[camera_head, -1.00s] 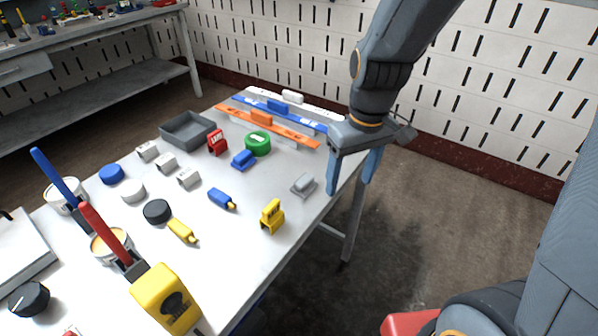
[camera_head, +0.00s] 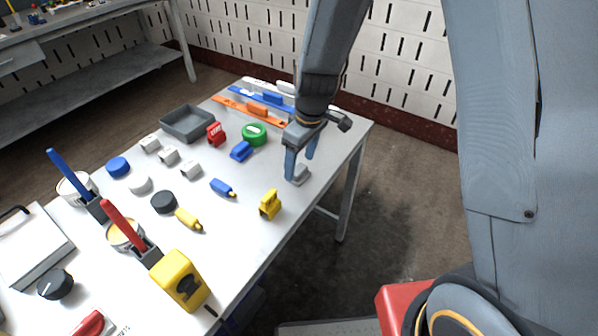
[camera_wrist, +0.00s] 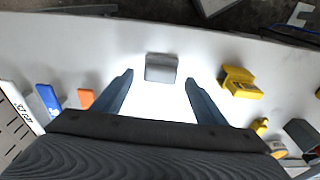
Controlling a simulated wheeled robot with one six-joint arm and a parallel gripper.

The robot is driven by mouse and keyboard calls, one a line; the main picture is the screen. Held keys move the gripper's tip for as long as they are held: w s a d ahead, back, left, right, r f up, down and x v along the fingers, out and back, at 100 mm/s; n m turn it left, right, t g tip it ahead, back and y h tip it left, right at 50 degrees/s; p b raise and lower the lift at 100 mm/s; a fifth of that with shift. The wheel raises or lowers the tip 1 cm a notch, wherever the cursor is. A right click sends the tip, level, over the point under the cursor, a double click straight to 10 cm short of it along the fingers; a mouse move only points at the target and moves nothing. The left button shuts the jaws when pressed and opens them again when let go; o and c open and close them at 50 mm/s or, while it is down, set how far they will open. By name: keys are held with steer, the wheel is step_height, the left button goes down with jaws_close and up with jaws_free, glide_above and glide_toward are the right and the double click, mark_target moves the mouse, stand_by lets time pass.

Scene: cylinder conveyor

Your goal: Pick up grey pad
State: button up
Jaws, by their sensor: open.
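The grey pad (camera_head: 299,175) is a small grey block on the white table near its right edge. In the wrist view the pad (camera_wrist: 161,68) lies ahead of the fingertips, roughly centred between them. My gripper (camera_head: 301,166) is open, with its blue-grey fingers pointing down right at the pad in the head view. The wrist view shows the gripper (camera_wrist: 159,77) with both fingers spread wide and nothing between them. One finger partly hides the pad in the head view. I cannot tell whether the fingers touch it.
A yellow block (camera_head: 270,204) stands near the pad, towards the front. A blue block (camera_head: 241,151) and a green ring (camera_head: 254,134) lie to its left. Orange (camera_head: 235,104) and blue strips lie behind. The table (camera_head: 250,250) is bare along its right edge.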

mark_target(299, 170)
steer(key=shift+a+f, duration=0.1)
steer(key=shift+f, duration=0.75)
steer(key=c, duration=1.1)
steer(key=shift+c, duration=0.2)
steer(key=shift+r, duration=0.1)
step_height(299, 170, up, 10)
steer(key=b, duration=0.1)
steer(key=shift+b, duration=0.3)
